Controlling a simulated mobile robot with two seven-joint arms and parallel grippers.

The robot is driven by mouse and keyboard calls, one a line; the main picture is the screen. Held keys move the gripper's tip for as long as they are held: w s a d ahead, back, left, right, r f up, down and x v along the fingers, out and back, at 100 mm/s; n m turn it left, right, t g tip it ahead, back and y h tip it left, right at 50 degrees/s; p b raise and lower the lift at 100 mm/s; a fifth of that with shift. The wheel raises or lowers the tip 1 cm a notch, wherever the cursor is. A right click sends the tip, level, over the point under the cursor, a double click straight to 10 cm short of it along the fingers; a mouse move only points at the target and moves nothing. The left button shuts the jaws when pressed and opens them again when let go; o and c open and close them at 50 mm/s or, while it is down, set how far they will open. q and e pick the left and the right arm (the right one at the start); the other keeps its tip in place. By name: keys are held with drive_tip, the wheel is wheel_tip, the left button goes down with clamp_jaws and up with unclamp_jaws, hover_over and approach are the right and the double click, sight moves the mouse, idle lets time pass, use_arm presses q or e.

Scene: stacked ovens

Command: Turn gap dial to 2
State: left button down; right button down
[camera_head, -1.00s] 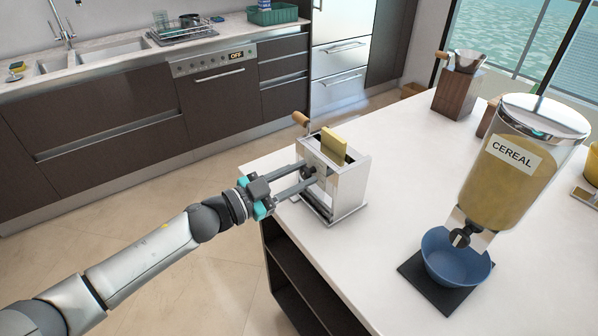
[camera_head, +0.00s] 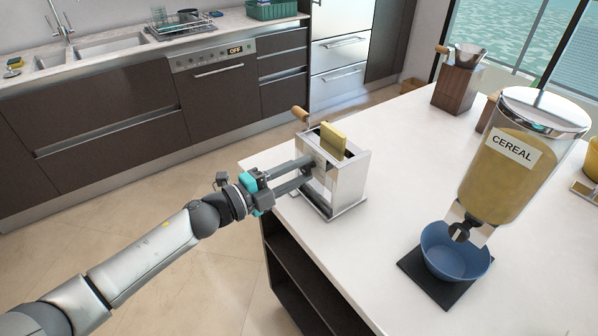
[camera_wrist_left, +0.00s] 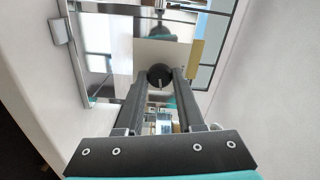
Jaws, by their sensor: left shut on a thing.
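A shiny metal roller machine (camera_head: 350,187) stands near the left corner of the white counter, with a wooden-handled crank (camera_head: 300,115) and a yellow slab (camera_head: 333,140) upright in its top. In the left wrist view, the round black gap dial (camera_wrist_left: 160,75) sits on the machine's side, with a light mark on its face. My left gripper (camera_head: 307,167) is shut on the dial, one finger on each side; the fingers (camera_wrist_left: 160,88) show in the wrist view too. I cannot read any number on the dial. My right gripper is not in view.
A cereal dispenser (camera_head: 515,160) stands at the right, with a blue bowl (camera_head: 455,252) on a dark mat (camera_head: 418,268) below it. A wooden block (camera_head: 457,90) stands at the back. The counter between machine and dispenser is clear.

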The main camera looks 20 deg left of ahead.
use_arm(q)
drive_tip(key=m+b, duration=0.1)
drive_tip(key=m, duration=0.3)
drive_tip(key=shift+f+m, duration=0.15)
drive_tip(key=shift+m, duration=0.15)
drive_tip(key=shift+m+b, duration=0.65)
drive_tip(key=shift+m, duration=1.25)
drive_tip(key=c, duration=0.6)
unclamp_jaws()
drive_tip(key=shift+o, duration=0.2)
drive_tip(key=v, duration=1.5)
drive_tip(key=shift+a+b, duration=0.15)
drive_tip(key=shift+b, duration=0.25)
